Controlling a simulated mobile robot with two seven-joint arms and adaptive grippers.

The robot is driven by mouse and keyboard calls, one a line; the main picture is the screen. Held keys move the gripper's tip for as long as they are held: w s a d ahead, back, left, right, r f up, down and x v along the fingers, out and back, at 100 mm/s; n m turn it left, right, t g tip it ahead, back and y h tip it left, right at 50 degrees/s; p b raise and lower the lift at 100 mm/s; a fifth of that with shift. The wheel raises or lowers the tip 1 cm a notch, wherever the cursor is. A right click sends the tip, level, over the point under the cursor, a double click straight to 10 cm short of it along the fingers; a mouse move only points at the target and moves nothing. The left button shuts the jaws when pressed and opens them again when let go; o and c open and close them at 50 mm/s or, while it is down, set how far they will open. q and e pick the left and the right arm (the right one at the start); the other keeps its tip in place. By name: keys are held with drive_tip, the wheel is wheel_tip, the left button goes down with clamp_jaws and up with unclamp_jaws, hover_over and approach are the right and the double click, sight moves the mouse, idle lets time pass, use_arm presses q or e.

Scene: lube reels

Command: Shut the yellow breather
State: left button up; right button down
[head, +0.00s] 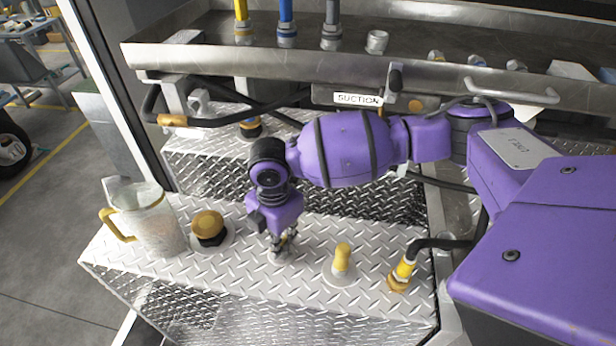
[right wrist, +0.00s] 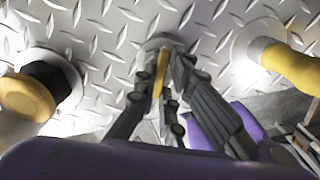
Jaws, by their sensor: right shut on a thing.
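My right gripper (head: 283,243) points down at the diamond-plate top in the head view. In the right wrist view, its fingers (right wrist: 163,72) are shut on a thin yellow part (right wrist: 157,82) that stands on a small pale round base. This part looks to be the yellow breather; in the head view the fingers hide most of it. How far it is turned cannot be told. My left gripper is in neither view.
A black-necked yellow cap (head: 208,224) and a metal jug (head: 150,222) stand left of my gripper. A yellow knob (head: 342,257) and a yellow hose coupling (head: 402,272) stand right. A steel tray (head: 300,62) runs behind, with a SUCTION label (head: 358,99).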

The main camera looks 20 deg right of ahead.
drive_tip(key=m, duration=0.5)
drive_tip(key=shift+m, duration=0.9)
drive_tip(key=shift+m, duration=1)
drive_tip(key=m, duration=0.3)
drive_tip(key=shift+m, duration=0.4)
drive_tip(key=c, duration=1.7)
unclamp_jaws()
drive_tip(key=shift+w, duration=0.1)
drive_tip(key=shift+c, duration=0.2)
